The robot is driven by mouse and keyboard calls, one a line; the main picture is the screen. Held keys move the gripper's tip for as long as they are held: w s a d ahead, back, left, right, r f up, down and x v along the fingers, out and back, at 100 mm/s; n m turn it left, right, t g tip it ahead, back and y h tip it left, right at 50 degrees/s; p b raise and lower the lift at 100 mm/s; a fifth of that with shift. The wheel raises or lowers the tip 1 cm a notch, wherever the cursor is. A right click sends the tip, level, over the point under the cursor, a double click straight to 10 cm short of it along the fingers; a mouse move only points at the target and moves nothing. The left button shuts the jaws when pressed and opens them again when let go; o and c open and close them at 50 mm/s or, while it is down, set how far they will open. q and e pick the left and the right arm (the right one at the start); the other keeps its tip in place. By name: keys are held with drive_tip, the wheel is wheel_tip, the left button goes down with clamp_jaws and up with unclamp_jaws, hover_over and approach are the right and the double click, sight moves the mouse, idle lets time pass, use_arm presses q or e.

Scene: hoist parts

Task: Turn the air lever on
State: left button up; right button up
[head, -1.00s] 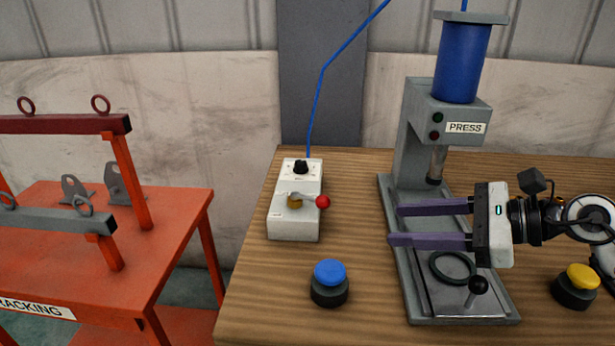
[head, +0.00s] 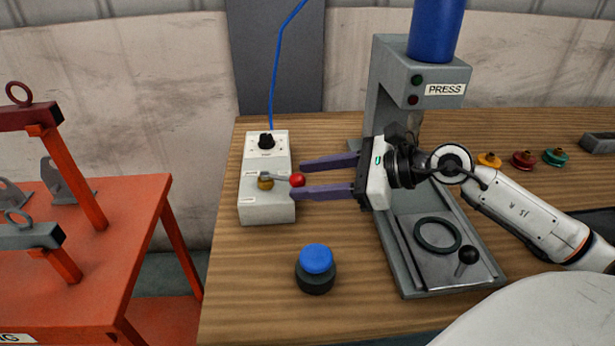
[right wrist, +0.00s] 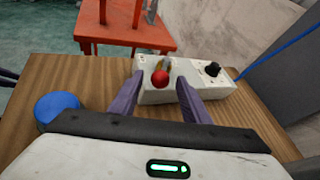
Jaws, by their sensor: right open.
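The air lever (head: 276,179) is a short metal arm with a red ball knob (head: 297,180) and a brass pivot, on top of a white box (head: 266,211) with a black dial. The lever points right in the head view. My right gripper (head: 297,178) is open, its purple fingers reaching left toward the knob. In the right wrist view the red knob (right wrist: 160,77) shows between the two fingers, just beyond or at their tips; I cannot tell if they touch it.
The grey press (head: 388,90) stands right of the box, with a black ring (head: 437,235) on its base. A blue button (head: 317,260) sits in front of the box. An orange rack table (head: 100,240) stands at left. A blue hose (head: 277,70) rises behind the box.

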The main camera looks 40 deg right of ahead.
drive_tip(key=shift+w+a+f, duration=0.2)
drive_tip(key=shift+w+a, duration=0.05)
drive_tip(key=shift+w, duration=0.15)
use_arm(q)
drive_tip(key=shift+w+r, duration=0.25)
drive_tip(key=shift+w, duration=0.15)
